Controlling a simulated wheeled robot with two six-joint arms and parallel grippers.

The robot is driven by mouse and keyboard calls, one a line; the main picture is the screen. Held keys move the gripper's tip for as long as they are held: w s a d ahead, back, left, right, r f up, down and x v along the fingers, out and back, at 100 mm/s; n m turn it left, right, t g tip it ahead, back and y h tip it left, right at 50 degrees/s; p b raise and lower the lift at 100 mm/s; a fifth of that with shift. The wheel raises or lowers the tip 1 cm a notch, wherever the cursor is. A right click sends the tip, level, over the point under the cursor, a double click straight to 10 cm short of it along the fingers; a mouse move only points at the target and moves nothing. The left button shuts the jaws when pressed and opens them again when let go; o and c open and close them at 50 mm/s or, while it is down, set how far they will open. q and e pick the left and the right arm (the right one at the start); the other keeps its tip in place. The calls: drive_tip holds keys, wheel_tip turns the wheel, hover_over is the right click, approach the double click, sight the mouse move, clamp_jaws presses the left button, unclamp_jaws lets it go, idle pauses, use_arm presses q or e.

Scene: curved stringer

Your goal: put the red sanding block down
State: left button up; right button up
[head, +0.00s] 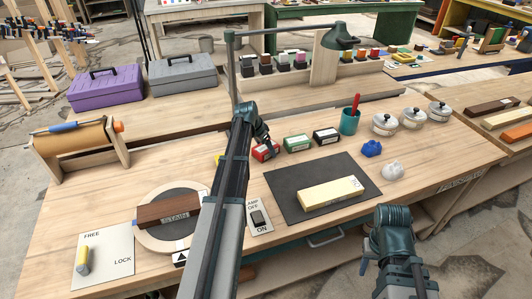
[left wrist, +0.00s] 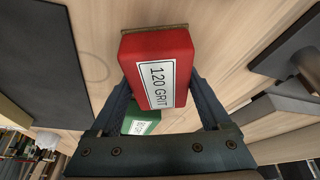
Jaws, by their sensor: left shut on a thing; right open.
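The red sanding block (head: 265,152) is at the left end of a row of blocks on the workbench, and its label reads "120 GRIT" in the left wrist view (left wrist: 160,68). My left gripper (head: 264,138) is shut on it, one finger on each side. The block is at or close above the bench top; I cannot tell if it touches. My left arm hides part of the bench beside it. My right gripper (head: 368,258) is open and empty at the front right edge of the bench.
A green block (head: 296,143) and a black block (head: 326,136) stand to the right. A dark mat (head: 290,188) bears a yellow stone (head: 330,194). A teal cup (head: 349,122) and jars (head: 412,118) stand farther right.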

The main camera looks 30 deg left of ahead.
use_arm(q)
drive_tip(key=shift+r, duration=0.1)
drive_tip(key=shift+f, duration=0.25)
drive_tip(key=o, duration=1.3)
drive_tip(key=shift+r, duration=0.1)
drive_tip(key=p+v, duration=1.1)
drive_tip(key=v, duration=0.1)
drive_tip(key=shift+r, duration=0.25)
